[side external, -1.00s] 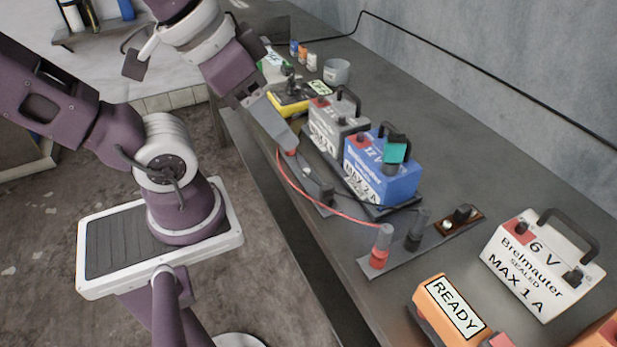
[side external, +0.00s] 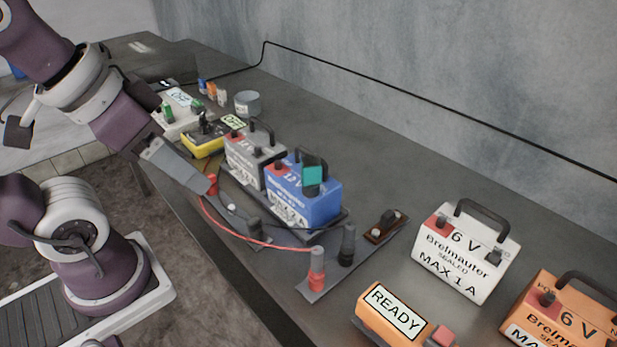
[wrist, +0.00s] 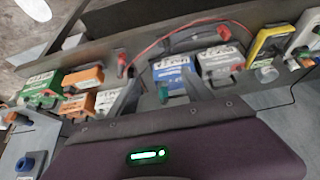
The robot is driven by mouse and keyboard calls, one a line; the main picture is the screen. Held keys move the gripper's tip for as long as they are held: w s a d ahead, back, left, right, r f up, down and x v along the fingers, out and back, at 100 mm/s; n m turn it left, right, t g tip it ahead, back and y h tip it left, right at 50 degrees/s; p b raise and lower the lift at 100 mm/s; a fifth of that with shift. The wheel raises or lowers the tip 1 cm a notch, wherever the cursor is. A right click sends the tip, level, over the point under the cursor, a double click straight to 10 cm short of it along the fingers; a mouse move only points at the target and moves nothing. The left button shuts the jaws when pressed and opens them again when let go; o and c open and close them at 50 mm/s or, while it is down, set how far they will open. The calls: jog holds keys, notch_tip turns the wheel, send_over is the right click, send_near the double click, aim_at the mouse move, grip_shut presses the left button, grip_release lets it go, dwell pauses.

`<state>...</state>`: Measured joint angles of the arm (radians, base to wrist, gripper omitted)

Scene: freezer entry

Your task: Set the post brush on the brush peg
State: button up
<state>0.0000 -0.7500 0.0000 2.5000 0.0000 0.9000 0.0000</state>
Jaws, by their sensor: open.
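A teal piece (side external: 313,176), which looks like the post brush, is at the right end of the blue 12 V battery (side external: 318,205), by its dark handle. It also shows in the wrist view (wrist: 164,94), in front of the blue battery. A small brown base with dark and light knobs (side external: 386,226) lies right of the clamp posts; I cannot tell if it holds the brush peg.
A red cable (side external: 262,243) runs along the front to a red clamp post (side external: 316,268), beside a black one (side external: 347,244). White (side external: 466,250) and orange (side external: 560,310) batteries and the READY box (side external: 394,312) stand right. Bench near the wall is clear.

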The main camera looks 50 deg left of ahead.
dwell(0.4)
notch_tip(320, 180, up, 5)
jog(key=m+g, duration=0.6)
jog(key=m, duration=1.7)
send_over(311, 179)
jog(key=shift+m, duration=0.5)
jog(key=f, duration=1.8)
jog(key=shift+w+a+f, duration=0.15)
jog(key=shift+w+a, duration=0.2)
jog(key=shift+a, duration=0.05)
jog(key=shift+c, duration=0.5)
grip_shut()
